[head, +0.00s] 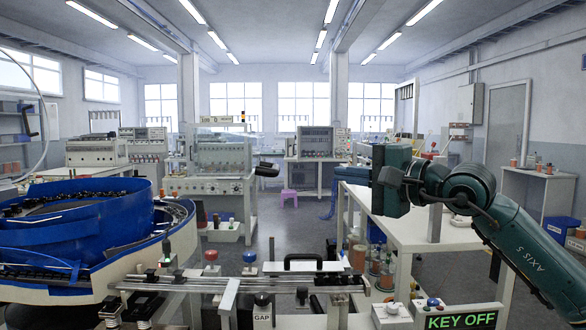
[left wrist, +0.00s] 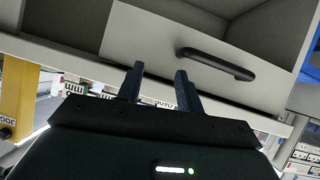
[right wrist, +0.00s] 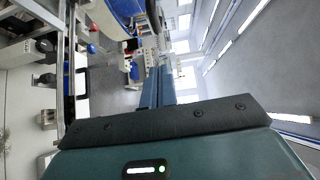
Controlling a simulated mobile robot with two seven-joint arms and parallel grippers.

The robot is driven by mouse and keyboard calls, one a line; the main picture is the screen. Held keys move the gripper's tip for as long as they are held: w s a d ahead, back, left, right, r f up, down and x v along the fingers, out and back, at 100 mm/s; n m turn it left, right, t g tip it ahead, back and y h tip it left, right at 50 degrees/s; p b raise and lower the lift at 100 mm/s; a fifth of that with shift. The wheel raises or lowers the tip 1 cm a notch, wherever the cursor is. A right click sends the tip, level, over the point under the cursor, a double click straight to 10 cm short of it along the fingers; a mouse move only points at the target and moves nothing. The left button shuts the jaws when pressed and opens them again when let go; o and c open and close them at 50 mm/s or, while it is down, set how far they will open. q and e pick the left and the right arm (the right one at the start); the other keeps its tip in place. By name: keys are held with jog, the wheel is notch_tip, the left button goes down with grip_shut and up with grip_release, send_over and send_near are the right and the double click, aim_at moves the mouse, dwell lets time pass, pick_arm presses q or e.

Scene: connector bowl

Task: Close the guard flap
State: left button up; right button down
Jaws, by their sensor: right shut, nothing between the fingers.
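A pale plate with a black arched handle (head: 303,262), which looks like the guard flap, is at the back edge of the metal rail in the head view. Whether it stands open or shut I cannot tell. It seems to show in the right wrist view as a pale panel (right wrist: 82,88) beside a dark bar. My right gripper (head: 388,180) is raised in the air, above and to the right of the plate; its fingers (right wrist: 158,88) are together and empty. My left gripper (left wrist: 158,82) shows only in the left wrist view, fingers apart and empty, before a grey front with a black handle (left wrist: 215,64).
A blue bowl feeder (head: 80,225) fills the left. A metal rail (head: 235,285) runs across the front, with red (head: 211,256) and blue (head: 249,257) knobs behind it. A green "KEY OFF" sign (head: 461,320) is at lower right. A white table (head: 420,235) stands behind.

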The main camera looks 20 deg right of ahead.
jog(key=w+a+p, duration=0.3)
jog(key=w+a, duration=0.4)
jog(key=shift+w+a+f, duration=0.2)
jog(key=shift+w+a, duration=0.1)
jog(key=shift+r, duration=0.1)
